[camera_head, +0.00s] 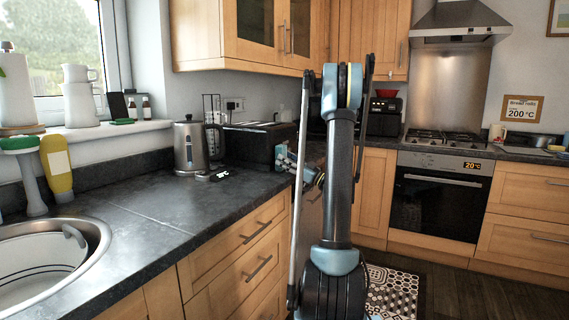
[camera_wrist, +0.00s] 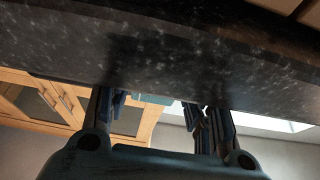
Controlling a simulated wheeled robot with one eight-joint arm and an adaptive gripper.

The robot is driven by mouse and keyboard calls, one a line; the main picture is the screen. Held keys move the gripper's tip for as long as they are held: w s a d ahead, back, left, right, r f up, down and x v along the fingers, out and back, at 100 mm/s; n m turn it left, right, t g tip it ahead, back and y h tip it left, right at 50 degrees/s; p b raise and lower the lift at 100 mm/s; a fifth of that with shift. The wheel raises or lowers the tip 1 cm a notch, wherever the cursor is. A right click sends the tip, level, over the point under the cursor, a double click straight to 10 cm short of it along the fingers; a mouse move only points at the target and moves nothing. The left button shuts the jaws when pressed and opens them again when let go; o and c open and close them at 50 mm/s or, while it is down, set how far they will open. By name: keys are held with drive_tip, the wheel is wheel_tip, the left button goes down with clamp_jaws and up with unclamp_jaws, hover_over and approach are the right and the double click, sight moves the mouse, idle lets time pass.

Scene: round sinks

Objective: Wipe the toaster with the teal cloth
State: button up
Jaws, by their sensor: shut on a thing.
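My gripper (camera_head: 298,165) is partly hidden behind my arm in the head view, at the counter's edge beside a large black box-like appliance (camera_head: 252,147). This may be the toaster; I cannot tell for sure. In the wrist view my gripper (camera_wrist: 158,112) has its two fingers apart with a teal strip, the teal cloth (camera_wrist: 152,99), between them. The cloth is mostly hidden, and only a small bluish patch shows by the gripper in the head view. A dark speckled surface (camera_wrist: 180,60) fills the upper wrist view, close to the fingertips. Contact with it cannot be told.
A steel kettle (camera_head: 190,146) and small dark items stand left of the black appliance. A round sink (camera_head: 95,232) is at the near left. The counter (camera_head: 150,205) between them is mostly clear. An oven (camera_head: 438,195) and a patterned mat (camera_head: 395,290) lie to the right.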

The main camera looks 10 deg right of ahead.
drive_tip(key=shift+s+d, duration=0.75)
drive_tip(key=shift+d, duration=0.25)
drive_tip(key=shift+s+d, duration=0.7)
drive_tip(key=shift+d, duration=0.3)
drive_tip(key=shift+s+d, duration=0.45)
drive_tip(key=shift+d, duration=0.15)
drive_tip(key=shift+s+d, duration=0.4)
drive_tip(key=shift+d, duration=0.2)
drive_tip(key=shift+a, duration=0.1)
drive_tip(key=shift+w+a, duration=0.65)
drive_tip(key=shift+a, duration=0.25)
drive_tip(key=shift+w+a, duration=0.7)
drive_tip(key=shift+a, duration=0.2)
drive_tip(key=shift+w+a, duration=0.65)
drive_tip(key=shift+a, duration=0.25)
drive_tip(key=shift+w+a, duration=0.6)
drive_tip(key=shift+a, duration=0.2)
drive_tip(key=shift+w+d, duration=0.1)
